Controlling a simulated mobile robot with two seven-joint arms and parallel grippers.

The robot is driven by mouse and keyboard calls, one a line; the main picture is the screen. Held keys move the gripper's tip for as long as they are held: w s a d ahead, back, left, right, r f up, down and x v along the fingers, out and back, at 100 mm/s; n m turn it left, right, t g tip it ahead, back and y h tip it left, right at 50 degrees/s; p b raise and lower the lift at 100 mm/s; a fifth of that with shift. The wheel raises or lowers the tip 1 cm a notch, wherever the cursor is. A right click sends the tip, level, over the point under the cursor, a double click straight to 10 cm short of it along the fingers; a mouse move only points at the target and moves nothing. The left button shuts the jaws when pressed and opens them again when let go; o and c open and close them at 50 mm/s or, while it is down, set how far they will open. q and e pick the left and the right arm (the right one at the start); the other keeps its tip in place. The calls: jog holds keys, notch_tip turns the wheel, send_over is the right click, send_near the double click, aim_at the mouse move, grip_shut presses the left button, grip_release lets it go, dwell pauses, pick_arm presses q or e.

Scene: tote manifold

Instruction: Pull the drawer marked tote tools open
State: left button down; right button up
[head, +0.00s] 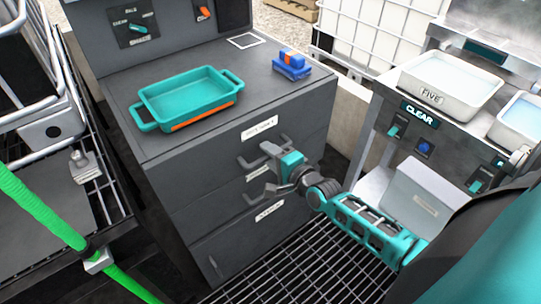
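A dark grey cabinet holds stacked drawers, all of which look shut. The top drawer (213,160) has a white label (259,128) whose small print is hard to read; it may be the tote tools mark. A grey bar handle (247,162) sits below that label. My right gripper (268,168) is at the drawer fronts, close to the top handle and partly covering it. I cannot tell whether its fingers are around the handle or only beside it, or how far apart they are. My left gripper is not in view.
A teal tray (190,92) and a blue-and-orange object (291,65) stand on the cabinet top. A lower handle (255,196) is close under my gripper. A bench with white tubs (450,85) stands right. A green hose (45,215) crosses the left. Grating (290,265) lies in front.

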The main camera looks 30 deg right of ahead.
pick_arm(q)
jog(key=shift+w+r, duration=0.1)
pick_arm(e)
grip_shut()
dwell(0.5)
